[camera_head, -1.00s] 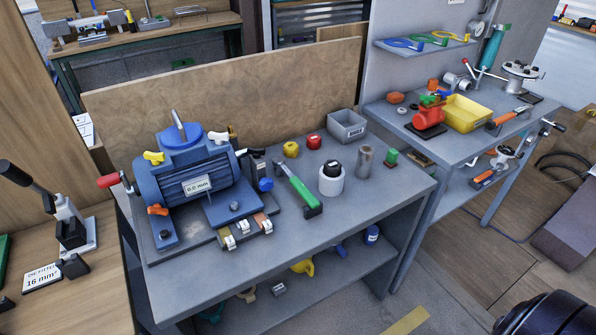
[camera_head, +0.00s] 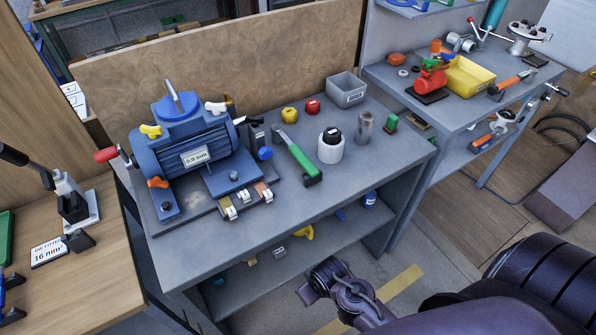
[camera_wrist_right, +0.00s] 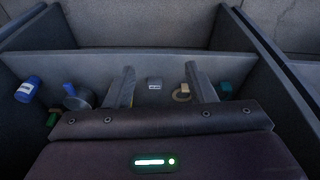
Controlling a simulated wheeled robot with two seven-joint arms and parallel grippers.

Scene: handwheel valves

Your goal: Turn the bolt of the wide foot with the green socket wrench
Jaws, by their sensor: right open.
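The green socket wrench (camera_head: 298,160) lies on the grey bench, right of the blue motor (camera_head: 188,150). Its grey head points to the back left, its green handle to the front right. The motor has a broad foot plate with a bolt (camera_head: 234,175) at the front right and a narrower foot with a bolt (camera_head: 166,206) at the front left. My right gripper (camera_wrist_right: 161,76) is open and empty, its two fingers apart. It is low in front of the bench, facing the lower shelf, away from the wrench. My left gripper is not in view.
Two small clamps (camera_head: 229,207) sit before the motor. The bench's front edge (camera_head: 330,208) lies above the lower shelf (camera_head: 262,279). The bench's front right is clear.

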